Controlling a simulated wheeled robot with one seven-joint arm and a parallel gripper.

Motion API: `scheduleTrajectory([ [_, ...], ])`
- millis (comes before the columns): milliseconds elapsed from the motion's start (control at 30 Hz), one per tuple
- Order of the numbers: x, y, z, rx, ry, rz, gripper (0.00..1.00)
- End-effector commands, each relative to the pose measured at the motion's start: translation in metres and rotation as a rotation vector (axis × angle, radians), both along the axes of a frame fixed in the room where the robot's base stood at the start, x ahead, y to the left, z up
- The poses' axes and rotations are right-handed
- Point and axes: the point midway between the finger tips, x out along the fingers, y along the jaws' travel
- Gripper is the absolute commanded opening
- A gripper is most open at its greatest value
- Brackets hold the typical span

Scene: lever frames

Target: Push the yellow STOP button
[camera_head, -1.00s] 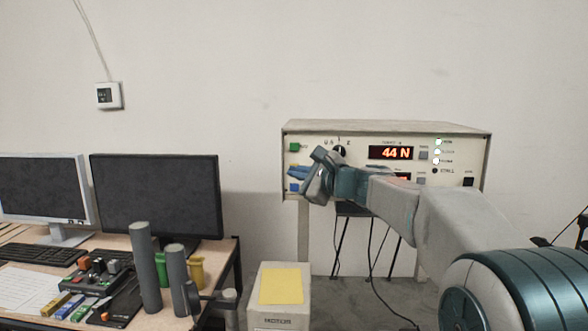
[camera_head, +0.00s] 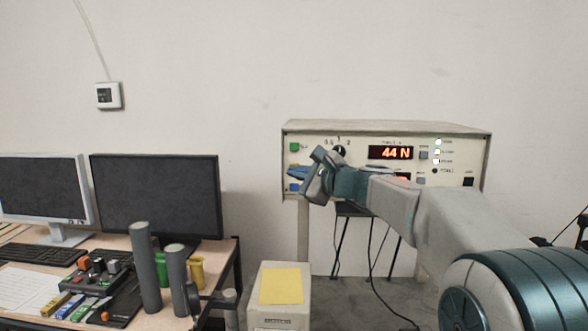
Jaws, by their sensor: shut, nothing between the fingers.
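The white control panel (camera_head: 465,150) stands against the wall at the right. A green button (camera_head: 294,147) and a blue button (camera_head: 294,187) sit one above the other at its left edge. I cannot tell whether the fingertips touch the panel.
The panel has a dark knob (camera_head: 339,151) and a red "44 N" display (camera_head: 391,153). A desk at the left holds two monitors (camera_head: 155,195), grey cylinders (camera_head: 145,268) and a small control box (camera_head: 97,277). A white box (camera_head: 280,308) with a yellow top stands below the panel.

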Motion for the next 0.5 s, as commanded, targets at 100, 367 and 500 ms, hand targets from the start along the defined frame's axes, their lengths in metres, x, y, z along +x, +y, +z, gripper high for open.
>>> scheduleTrajectory([
  [100, 0.0019, -0.0001, -0.0001, 0.0, 0.0, 0.0, 0.0],
  [367, 0.0086, -0.0006, 0.0001, -0.001, -0.001, 0.0, 0.0],
  [500, 0.0084, -0.0005, 0.0002, 0.0, 0.0, 0.0, 0.0],
])
